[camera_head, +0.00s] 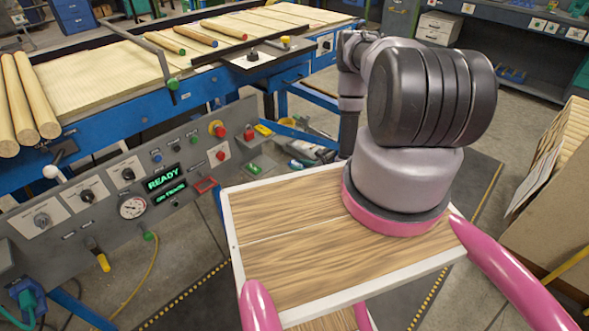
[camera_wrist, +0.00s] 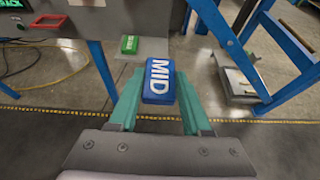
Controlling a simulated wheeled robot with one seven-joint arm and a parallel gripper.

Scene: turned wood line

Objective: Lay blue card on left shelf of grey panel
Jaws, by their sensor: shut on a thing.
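In the wrist view my gripper (camera_wrist: 158,98) is shut on the blue card (camera_wrist: 159,78), a thick block with "MID" in white. The card projects forward between the teal fingers. The grey panel (camera_head: 105,178) stands at left in the head view; its lower edge shows at the top of the wrist view (camera_wrist: 120,14). A small grey shelf (camera_wrist: 143,47) juts from it beyond the card, with a green card (camera_wrist: 130,44) on its left part. In the head view my arm hides my gripper and the blue card.
The panel carries knobs, a gauge (camera_head: 132,207), a lit READY display (camera_head: 166,178) and a red frame (camera_head: 206,185). A blue-framed table (camera_head: 110,70) with wooden rods stands behind it. A blue metal frame (camera_wrist: 220,40) rises right of the card in the wrist view.

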